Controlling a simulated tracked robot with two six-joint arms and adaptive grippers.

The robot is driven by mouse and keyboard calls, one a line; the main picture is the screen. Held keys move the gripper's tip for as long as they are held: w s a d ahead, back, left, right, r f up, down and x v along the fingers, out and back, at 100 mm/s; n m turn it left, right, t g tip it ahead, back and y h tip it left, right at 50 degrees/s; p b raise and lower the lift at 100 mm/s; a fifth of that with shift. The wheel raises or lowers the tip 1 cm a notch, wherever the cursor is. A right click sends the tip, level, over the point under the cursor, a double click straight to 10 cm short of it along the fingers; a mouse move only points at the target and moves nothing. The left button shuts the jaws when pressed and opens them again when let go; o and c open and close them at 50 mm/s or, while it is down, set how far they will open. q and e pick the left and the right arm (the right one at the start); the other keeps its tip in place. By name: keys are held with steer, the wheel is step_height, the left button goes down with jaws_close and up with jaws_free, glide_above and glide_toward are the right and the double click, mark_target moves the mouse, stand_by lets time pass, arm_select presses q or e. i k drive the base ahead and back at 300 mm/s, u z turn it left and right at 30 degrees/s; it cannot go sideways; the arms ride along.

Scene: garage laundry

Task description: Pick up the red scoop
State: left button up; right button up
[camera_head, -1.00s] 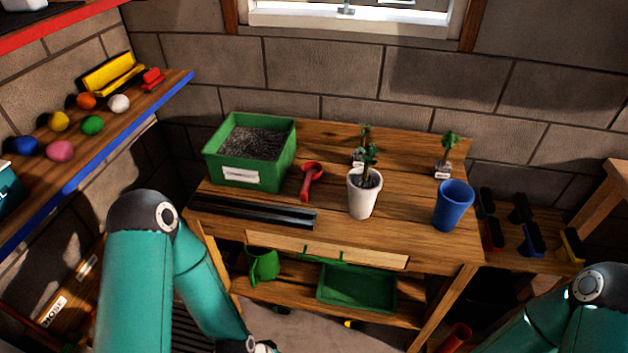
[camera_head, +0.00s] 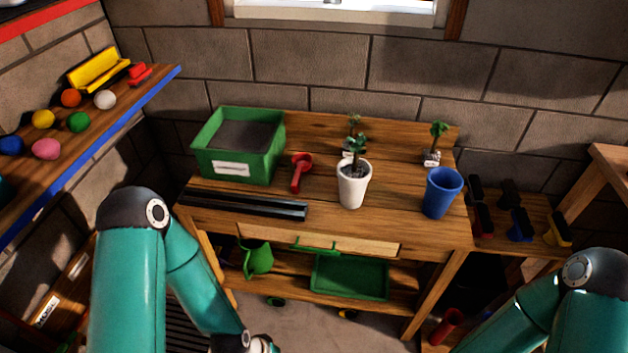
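The red scoop (camera_head: 300,172) lies on the wooden workbench (camera_head: 405,150), between the green soil box (camera_head: 236,169) and the white pot (camera_head: 353,188) with a plant. Its round bowl points to the back and its handle to the front. Nothing touches it. My two teal arms show at the lower left and lower right, in front of the bench. Both grippers are below the picture's edge or hidden, so I cannot see their fingers.
A blue cup (camera_head: 441,193) stands at the bench's right. Black trays (camera_head: 243,203) lie along the front left edge. Small plants stand at the back. A shelf (camera_head: 120,118) with coloured balls juts out at left. A green watering can (camera_head: 257,258) and tray (camera_head: 350,277) sit below.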

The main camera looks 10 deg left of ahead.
mark_target(301, 162)
steer(key=k, duration=1)
steer(key=u, duration=0.3)
steer(key=i, duration=1.65)
steer(key=z, duration=0.7)
